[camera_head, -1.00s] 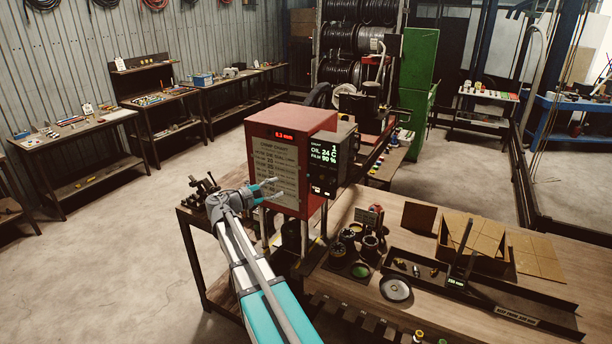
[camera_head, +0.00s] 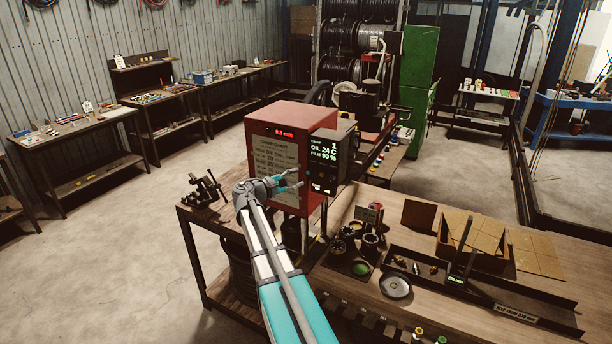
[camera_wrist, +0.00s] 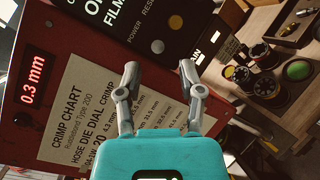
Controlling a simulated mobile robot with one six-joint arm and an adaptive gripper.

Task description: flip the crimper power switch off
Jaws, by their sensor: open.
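The crimper is a red box (camera_head: 284,150) with a chart on its front and a black control panel (camera_head: 328,155) on its right side. My gripper (camera_head: 297,180) is open and empty in front of the crimper's lower right. Its fingertips (camera_wrist: 160,72) point toward the panel's lower edge; contact is unclear.
A wooden bench (camera_head: 370,290) spreads to the right with dies (camera_head: 365,242), a round dish (camera_head: 395,286) and a dark tray (camera_head: 480,285). A small vise-like tool (camera_head: 206,188) stands left of the crimper. Open floor (camera_head: 100,260) lies to the left.

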